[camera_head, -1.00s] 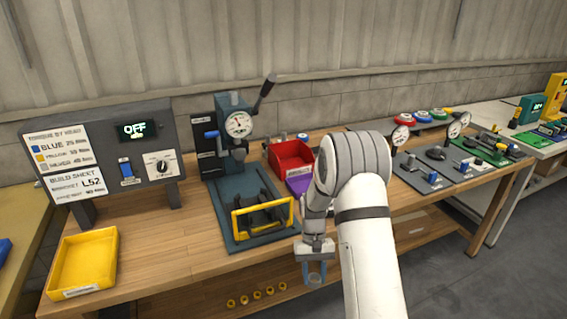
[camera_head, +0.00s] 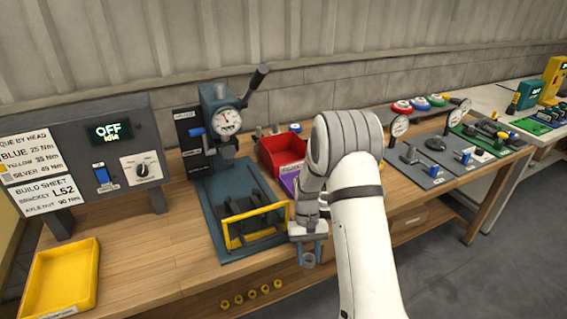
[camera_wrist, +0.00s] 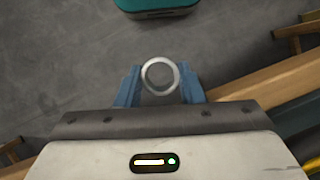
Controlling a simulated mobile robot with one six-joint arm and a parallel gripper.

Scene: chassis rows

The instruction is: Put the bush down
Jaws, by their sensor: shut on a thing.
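The bush is a small grey metal ring (camera_wrist: 160,75), seen from its open end in the wrist view. My gripper (camera_head: 309,256) has blue fingers, which also show in the wrist view (camera_wrist: 160,92). The fingers are shut on the bush from both sides. In the head view the bush (camera_head: 308,259) shows as a small grey round between the fingertips. My gripper hangs just off the front edge of the wooden bench (camera_head: 160,245), right of the teal press (camera_head: 228,255) with its yellow guard frame (camera_head: 255,222). In the wrist view, the floor lies behind the bush.
A yellow tray (camera_head: 62,275) is at the bench's left. A red bin (camera_head: 281,155) and a purple bin (camera_head: 290,182) stand behind my arm. A control box reading OFF (camera_head: 110,150) stands at the back left. Bare wood lies between the yellow tray and the press.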

